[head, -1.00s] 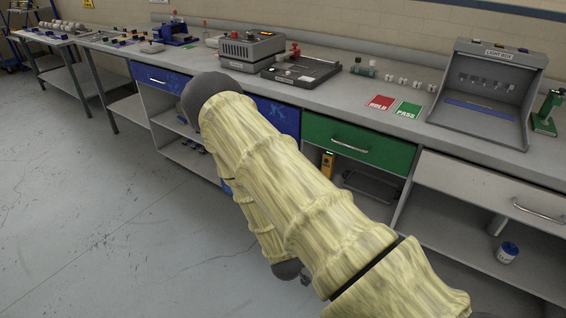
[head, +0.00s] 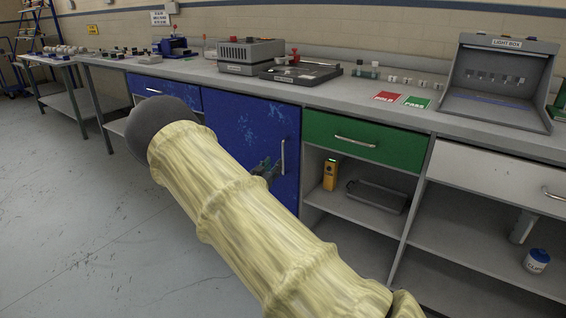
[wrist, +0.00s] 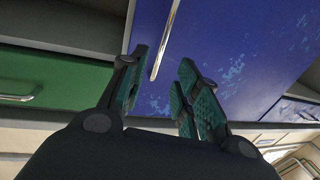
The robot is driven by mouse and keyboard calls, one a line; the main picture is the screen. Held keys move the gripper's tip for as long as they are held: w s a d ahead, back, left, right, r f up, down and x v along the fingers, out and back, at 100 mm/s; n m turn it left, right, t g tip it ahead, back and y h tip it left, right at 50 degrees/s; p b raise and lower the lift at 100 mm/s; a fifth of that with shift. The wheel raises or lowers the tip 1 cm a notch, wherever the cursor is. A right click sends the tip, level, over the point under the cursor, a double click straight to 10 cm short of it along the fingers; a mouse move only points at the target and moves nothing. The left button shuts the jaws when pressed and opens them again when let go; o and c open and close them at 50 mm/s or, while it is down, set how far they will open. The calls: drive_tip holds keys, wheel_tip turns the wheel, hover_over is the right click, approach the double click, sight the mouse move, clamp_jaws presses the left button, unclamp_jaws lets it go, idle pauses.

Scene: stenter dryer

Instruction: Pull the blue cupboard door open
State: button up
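The blue cupboard door (head: 240,125) is under the bench, its paint scuffed, and it looks closed. Its vertical bar handle (head: 283,157) is near the door's right edge. My gripper (head: 268,170) is in front of the door, just left of the handle in the head view, partly hidden by my arm. In the wrist view my gripper (wrist: 163,58) is open, with teal pads on its fingers. There the handle (wrist: 165,40) shows in the gap between the fingertips, against the blue door (wrist: 225,45). I cannot tell whether any finger touches it.
Right of the door are a green drawer (head: 360,138) and open shelves with a yellow device (head: 330,175) and a grey tray (head: 375,197). A blue drawer (head: 165,88) is to the left. The bench top (head: 330,98) carries equipment. The floor (head: 70,220) at left is clear.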

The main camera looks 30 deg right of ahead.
sight(283, 155)
drive_tip(key=b+x, duration=0.2)
drive_tip(key=x, duration=0.9)
drive_tip(key=shift+a, duration=0.1)
drive_tip(key=shift+c, duration=0.2)
clamp_jaws()
